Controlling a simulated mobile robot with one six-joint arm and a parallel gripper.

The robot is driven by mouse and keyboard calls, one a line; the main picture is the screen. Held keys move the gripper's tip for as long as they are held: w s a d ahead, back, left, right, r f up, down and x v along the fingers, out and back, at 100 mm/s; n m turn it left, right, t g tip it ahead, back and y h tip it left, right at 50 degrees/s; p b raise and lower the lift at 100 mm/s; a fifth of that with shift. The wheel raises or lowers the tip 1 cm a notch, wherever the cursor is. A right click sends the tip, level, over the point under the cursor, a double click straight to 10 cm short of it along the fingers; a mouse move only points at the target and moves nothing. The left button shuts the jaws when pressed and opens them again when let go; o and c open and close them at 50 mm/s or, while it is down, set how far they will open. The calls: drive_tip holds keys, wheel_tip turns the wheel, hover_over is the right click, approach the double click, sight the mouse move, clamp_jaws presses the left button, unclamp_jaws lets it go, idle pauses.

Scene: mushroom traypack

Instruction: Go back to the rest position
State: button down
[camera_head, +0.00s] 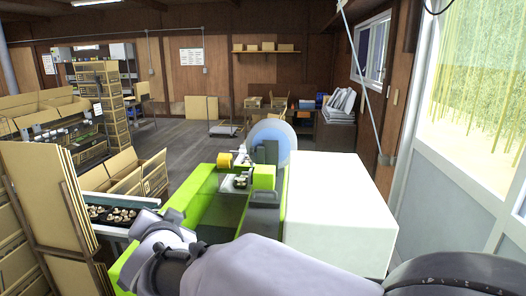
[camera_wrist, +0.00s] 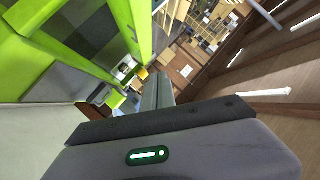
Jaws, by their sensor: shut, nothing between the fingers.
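My gripper (camera_wrist: 158,90) shows in the wrist view, its grey fingers together beyond the dark bar and the housing with a green light. Nothing is seen held in it. In the head view my arm reaches from the lower right to the lower left, over the front of the green packing machine (camera_head: 213,205). The gripper's fingertips cannot be made out there. In the wrist view, tilted, the green machine (camera_wrist: 125,30) fills the upper left, beside the fingers.
Black trays of mushrooms (camera_head: 112,214) lie on a ledge left of my arm. Open cardboard boxes (camera_head: 130,175) and stacked cardboard stand at the left. A white box-shaped unit (camera_head: 340,205) is right of the machine, with a window wall beyond. Open floor (camera_head: 180,145) lies behind.

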drive_tip(key=s+d+g+b, duration=0.1)
drive_tip(key=s+d, duration=0.1)
drive_tip(key=d, duration=0.8)
drive_tip(key=s+d+f+g+h+b, duration=0.1)
drive_tip(key=s+d+f, duration=0.3)
drive_tip(key=s+d, duration=0.4)
drive_tip(key=s+d+f+m+g+h+b, duration=0.1)
drive_tip(key=s+d+f+g, duration=0.2)
drive_tip(key=s+d, duration=0.5)
drive_tip(key=s+d+f+g+h+b, duration=0.1)
drive_tip(key=s+d+f+g, duration=0.1)
drive_tip(key=s+d+f, duration=0.4)
drive_tip(key=shift+s+d+h, duration=0.3)
drive_tip(key=shift+s+d, duration=0.7)
drive_tip(key=shift+f, duration=0.1)
